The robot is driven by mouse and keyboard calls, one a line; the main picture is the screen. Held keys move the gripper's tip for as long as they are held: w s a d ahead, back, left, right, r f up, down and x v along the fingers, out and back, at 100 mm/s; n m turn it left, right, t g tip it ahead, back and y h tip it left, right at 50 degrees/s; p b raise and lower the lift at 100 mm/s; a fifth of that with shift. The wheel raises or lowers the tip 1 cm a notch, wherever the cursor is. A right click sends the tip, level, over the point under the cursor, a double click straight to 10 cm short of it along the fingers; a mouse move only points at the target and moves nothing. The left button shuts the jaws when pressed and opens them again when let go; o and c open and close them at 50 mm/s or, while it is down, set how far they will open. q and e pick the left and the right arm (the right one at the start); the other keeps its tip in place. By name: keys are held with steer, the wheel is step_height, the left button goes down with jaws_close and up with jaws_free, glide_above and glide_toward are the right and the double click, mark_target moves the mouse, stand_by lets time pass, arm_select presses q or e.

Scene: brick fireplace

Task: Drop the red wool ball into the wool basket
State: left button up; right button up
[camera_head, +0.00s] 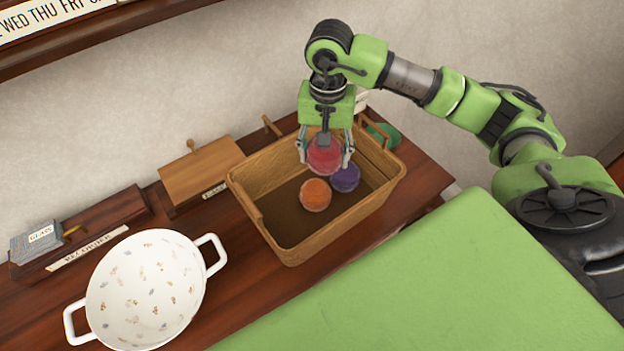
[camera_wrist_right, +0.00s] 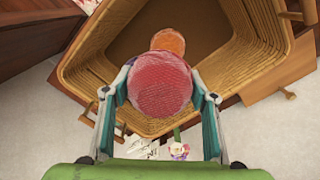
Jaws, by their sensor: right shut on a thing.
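The red wool ball (camera_head: 324,158) is held between the fingers of my right gripper (camera_head: 326,150). In the right wrist view the red ball (camera_wrist_right: 160,84) fills the space between both fingertips (camera_wrist_right: 162,88). The ball hangs over the wool basket (camera_head: 290,246), a woven brown basket on the dark wooden surface. An orange ball (camera_head: 315,194) and a purple ball (camera_head: 345,177) lie inside the basket. The orange ball also shows in the right wrist view (camera_wrist_right: 168,40), partly hidden by the red one. My left gripper is in neither view.
A white colander (camera_head: 145,285) stands left of the basket. A green round thing (camera_head: 383,136) lies behind the basket's right end.

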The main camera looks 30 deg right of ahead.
steer(key=o, duration=1)
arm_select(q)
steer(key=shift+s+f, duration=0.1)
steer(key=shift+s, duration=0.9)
arm_select(e)
steer(key=shift+o, duration=0.8)
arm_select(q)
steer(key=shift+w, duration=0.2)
arm_select(e)
step_height(320, 180, up, 12)
steer(key=shift+r, duration=0.1)
steer(key=shift+s, duration=0.1)
